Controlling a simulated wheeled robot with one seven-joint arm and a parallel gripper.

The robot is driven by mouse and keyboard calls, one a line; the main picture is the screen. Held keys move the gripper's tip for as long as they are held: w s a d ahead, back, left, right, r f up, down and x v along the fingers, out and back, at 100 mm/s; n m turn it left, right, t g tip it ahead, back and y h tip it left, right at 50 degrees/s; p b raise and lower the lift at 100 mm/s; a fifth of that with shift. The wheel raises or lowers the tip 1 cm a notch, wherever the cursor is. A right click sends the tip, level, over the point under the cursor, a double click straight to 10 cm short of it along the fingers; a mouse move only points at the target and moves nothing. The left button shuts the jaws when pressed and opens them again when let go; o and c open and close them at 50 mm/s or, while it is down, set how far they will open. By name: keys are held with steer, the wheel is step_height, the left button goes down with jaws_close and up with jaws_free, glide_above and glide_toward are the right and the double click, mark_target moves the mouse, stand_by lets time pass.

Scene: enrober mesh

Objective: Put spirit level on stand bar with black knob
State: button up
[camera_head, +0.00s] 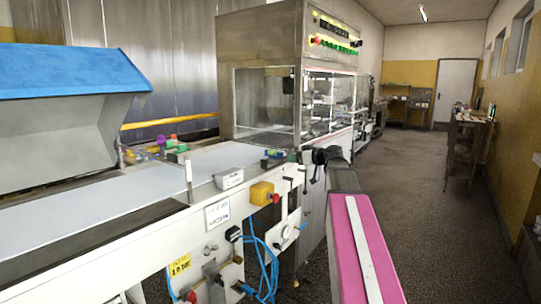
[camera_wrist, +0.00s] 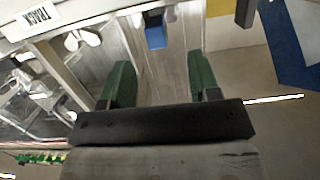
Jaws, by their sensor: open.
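My gripper (camera_wrist: 160,88) shows in the wrist view with its two green fingers spread apart and nothing between the tips. In the head view, a black knob-like part (camera_head: 320,156) sits at the near corner of the machine, beside the end of the conveyor. I cannot tell whether it belongs to the stand bar. I cannot make out the spirit level for certain in either view.
A white conveyor belt (camera_head: 90,203) runs across the left, with several small coloured items along its far side. A glass-sided machine (camera_head: 268,105) stands over it. A yellow box (camera_head: 262,193) and blue hoses are on its front. The speckled floor (camera_head: 430,215) is open to the right.

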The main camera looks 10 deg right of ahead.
mark_target(275, 152)
steer(key=x, duration=0.3)
steer(key=r+x, duration=0.1)
steer(key=x, duration=0.7)
steer(key=shift+w+d+r, duration=0.2)
steer(key=shift+w+r, duration=0.1)
jaws_close()
